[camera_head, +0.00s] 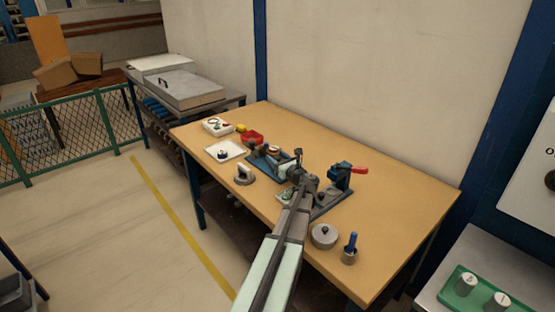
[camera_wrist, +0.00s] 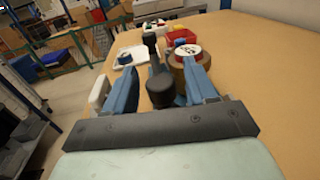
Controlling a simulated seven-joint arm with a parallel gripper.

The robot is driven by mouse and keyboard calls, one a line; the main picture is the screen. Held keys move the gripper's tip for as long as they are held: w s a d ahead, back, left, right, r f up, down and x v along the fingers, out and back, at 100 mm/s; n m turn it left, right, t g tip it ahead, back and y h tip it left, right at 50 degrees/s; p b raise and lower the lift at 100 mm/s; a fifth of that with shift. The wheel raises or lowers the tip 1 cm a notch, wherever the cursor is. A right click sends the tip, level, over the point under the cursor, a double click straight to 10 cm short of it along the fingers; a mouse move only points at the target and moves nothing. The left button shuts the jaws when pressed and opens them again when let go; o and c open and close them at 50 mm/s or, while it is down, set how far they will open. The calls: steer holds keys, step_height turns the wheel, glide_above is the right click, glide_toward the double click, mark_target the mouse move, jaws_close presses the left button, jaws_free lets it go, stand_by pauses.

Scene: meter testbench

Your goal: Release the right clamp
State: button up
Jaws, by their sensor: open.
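The right clamp (camera_head: 338,178) is a dark blue block on the fixture, with a red handle (camera_head: 360,170) sticking out to the right. My gripper (camera_head: 300,178) is over the middle of the fixture, left of this clamp and apart from the red handle. In the wrist view my gripper (camera_wrist: 160,68) has its two blue fingers spread wide. A black round-ended part (camera_wrist: 160,90) shows between the fingers; I cannot tell whether they touch it. A round white-faced meter (camera_wrist: 188,50) is just beyond the right finger. The red handle is not visible in the wrist view.
A red bin (camera_head: 252,137), a white tray (camera_head: 224,151) and a white box (camera_head: 217,126) are at the table's left. A grey round weight (camera_head: 323,236) and a blue-handled tool (camera_head: 350,246) stand at the front right. The table's right part is clear.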

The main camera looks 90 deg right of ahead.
steer(key=shift+c, duration=0.4)
steer(key=c, duration=0.8)
steer(key=shift+c, duration=0.2)
steer(key=shift+w+m+g+h, duration=0.1)
steer(key=shift+m+g+h, duration=0.2)
steer(key=shift+m+g, duration=0.15)
steer(key=shift+a+m+g+h, duration=0.15)
steer(key=shift+m+g+h, duration=0.4)
steer(key=shift+g, duration=0.3)
steer(key=shift+m+g+h, duration=0.65)
steer(key=shift+m+g, duration=0.55)
steer(key=shift+g, duration=0.6)
steer(key=shift+d+m+g+h, duration=0.15)
steer(key=shift+m+g, duration=0.25)
steer(key=shift+g, duration=0.3)
steer(key=shift+d+m+g+h, duration=0.15)
steer(key=shift+m+g, duration=0.25)
steer(key=shift+g, duration=0.3)
steer(key=shift+a, duration=0.1)
